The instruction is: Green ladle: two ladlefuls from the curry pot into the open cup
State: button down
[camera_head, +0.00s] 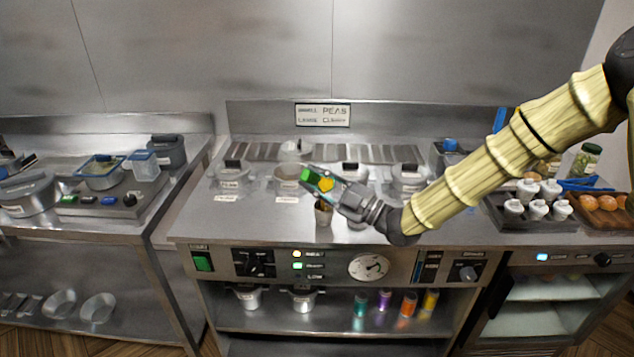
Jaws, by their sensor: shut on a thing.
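My gripper (322,182) is above the front of the range and shut on a green piece (307,175), which looks like the green ladle's handle. The ladle's bowl cannot be made out. A small open cup (323,215) stands on the worktop just below my gripper, which hides part of it. Several lidded or open metal pots sit in the range top behind, among them one at the left (230,178), one beside my gripper (286,184) and one at the right (408,180). Their labels are too small to read, so I cannot tell which holds curry.
A pale, see-through shape (290,152) shows above the pot beside my gripper. A tray of white cups (535,222) and a tray of orange-brown round items (605,222) are at the right. Coloured jars (384,300) stand on the shelf below. The front worktop (250,225) is mostly clear.

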jog(key=s+a+f+n+g+y+b, duration=0.1)
jog(key=f+n+b, duration=0.6)
jog(key=b, duration=0.8)
jog(key=s+n+g+y, duration=0.1)
jog(key=s+g, duration=0.1)
jog(key=s, duration=0.1)
jog(key=shift+f+n, duration=0.35)
jog(key=shift+n, duration=0.05)
jog(key=shift+b, duration=0.3)
dwell(0.8)
